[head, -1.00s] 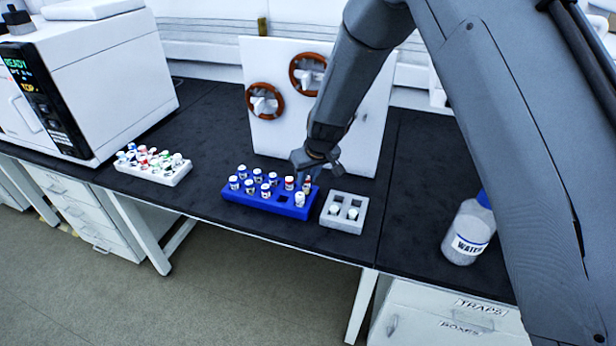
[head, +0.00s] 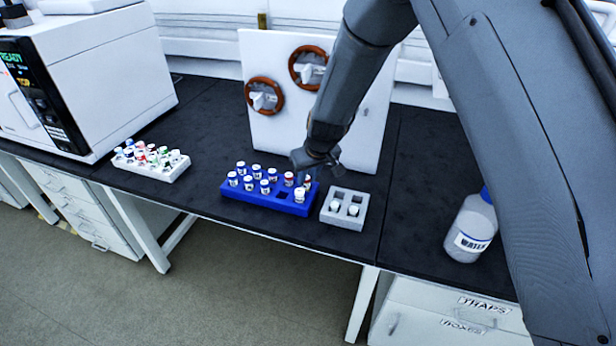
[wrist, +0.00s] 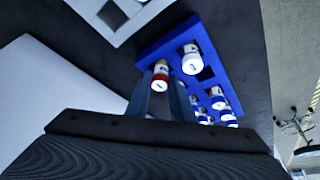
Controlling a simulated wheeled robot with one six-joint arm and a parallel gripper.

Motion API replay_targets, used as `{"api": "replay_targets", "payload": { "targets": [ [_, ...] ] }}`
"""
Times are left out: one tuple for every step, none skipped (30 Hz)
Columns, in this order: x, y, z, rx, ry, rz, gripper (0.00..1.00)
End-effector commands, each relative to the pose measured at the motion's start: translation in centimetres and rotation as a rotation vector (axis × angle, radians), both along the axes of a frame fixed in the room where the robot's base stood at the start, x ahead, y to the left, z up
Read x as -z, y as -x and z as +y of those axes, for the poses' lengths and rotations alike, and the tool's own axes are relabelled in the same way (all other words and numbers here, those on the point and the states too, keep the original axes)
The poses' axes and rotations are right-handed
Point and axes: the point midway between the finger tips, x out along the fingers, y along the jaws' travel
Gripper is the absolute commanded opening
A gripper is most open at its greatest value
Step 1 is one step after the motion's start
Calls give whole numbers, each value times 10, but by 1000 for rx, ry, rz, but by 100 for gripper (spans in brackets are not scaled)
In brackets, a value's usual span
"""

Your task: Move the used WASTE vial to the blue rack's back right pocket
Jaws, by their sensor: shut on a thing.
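The blue rack (head: 238,205) stands on the black bench with several vials in two rows. My gripper (head: 308,178) is low over its back right corner. In the wrist view my gripper (wrist: 165,95) is shut on a vial (wrist: 160,69) with a red and yellow band, taken to be the WASTE vial. It is at the back right pocket; I cannot tell whether its base is seated. A white-capped vial (head: 300,194) stands in the front right pocket, which also shows in the wrist view (wrist: 192,62).
A grey rack (head: 328,218) with two vials stands close right of the blue rack. A white rack (head: 150,170) full of vials is at left. A white panel with red-brown rings (head: 290,130) stands behind. A water bottle (head: 470,230) is at right.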

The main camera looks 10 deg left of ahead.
Motion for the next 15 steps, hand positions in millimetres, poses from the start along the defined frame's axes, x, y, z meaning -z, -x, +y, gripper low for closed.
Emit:
{"api": "replay_targets", "payload": {
  "targets": [
    [1,0,0,0,0,0,0],
    [1,0,0,0,0,0,0],
    [1,0,0,0,0,0,0],
    [1,0,0,0,0,0,0],
    [1,0,0,0,0,0,0],
    [1,0,0,0,0,0,0],
    [1,0,0,0,0,0,0],
    [1,0,0,0,0,0,22],
    [1,0,0,0,0,0,29],
    [1,0,0,0,0,0,34],
    [1,0,0,0,0,0,39],
    [1,0,0,0,0,0,42],
    [1,0,0,0,0,0,42],
    [1,0,0,0,0,0,42],
    [1,0,0,0,0,0,42]
  ]
}}
